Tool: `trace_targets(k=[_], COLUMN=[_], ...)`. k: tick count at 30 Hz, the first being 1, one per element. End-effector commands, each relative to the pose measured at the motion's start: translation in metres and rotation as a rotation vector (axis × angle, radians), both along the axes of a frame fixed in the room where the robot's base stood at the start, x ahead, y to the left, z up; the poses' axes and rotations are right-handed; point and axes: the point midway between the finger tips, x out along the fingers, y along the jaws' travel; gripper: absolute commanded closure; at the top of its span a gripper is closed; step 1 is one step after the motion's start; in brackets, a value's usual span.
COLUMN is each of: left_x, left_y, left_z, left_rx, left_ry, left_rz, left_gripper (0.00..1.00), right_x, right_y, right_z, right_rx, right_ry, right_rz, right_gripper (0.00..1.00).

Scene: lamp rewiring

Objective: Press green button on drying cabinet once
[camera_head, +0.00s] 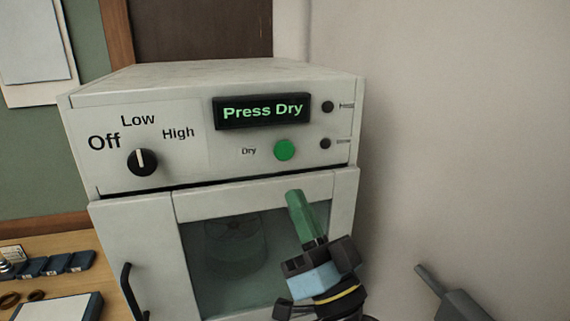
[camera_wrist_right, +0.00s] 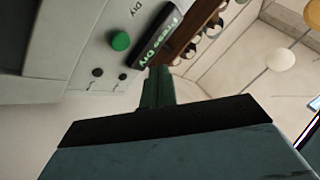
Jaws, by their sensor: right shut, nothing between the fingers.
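The drying cabinet (camera_head: 80,130) is a pale grey box with a control panel on top and a glass door below. Its round green button (camera_head: 284,150) sits right of the word "Dry", under a display (camera_head: 262,110) reading "Press Dry". The button also shows in the right wrist view (camera_wrist_right: 121,41). My right gripper (camera_head: 294,195) is shut and empty, its green fingers together, pointing up in front of the door top. Its tips are below the button in the picture and apart from it. My left gripper is not in view.
A black knob (camera_head: 142,162) marked Off, Low and High is on the panel's left. The door has a black handle (camera_head: 128,290). A wooden bench (camera_head: 50,245) with small dark blocks (camera_head: 55,264) is at left. The wall (camera_head: 450,130) at right is bare.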

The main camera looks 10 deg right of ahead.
Motion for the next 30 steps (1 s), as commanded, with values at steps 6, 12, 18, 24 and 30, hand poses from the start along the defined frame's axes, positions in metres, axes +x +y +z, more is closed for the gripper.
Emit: trace_targets(k=[6, 12, 18, 24, 30], left_x=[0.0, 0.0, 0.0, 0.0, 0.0], left_y=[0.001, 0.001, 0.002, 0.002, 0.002], left_z=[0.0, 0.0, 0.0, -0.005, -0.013], left_rx=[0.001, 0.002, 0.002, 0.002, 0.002], left_ry=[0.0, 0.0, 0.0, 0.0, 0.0], left_rz=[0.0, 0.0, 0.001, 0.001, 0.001], left_gripper=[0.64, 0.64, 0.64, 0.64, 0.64], right_x=[-0.002, -0.002, 0.001, 0.019, 0.048], right_y=[-0.015, -0.015, -0.015, -0.014, -0.014], right_z=[0.02, 0.02, 0.02, 0.02, 0.019], right_rx=[0.117, 0.121, 0.12, 0.119, 0.118], right_ry=[-0.077, -0.079, -0.079, -0.081, -0.081], right_rz=[-0.04, -0.042, -0.041, -0.042, -0.041], right_gripper=[1.0, 1.0, 1.0, 1.0, 1.0])
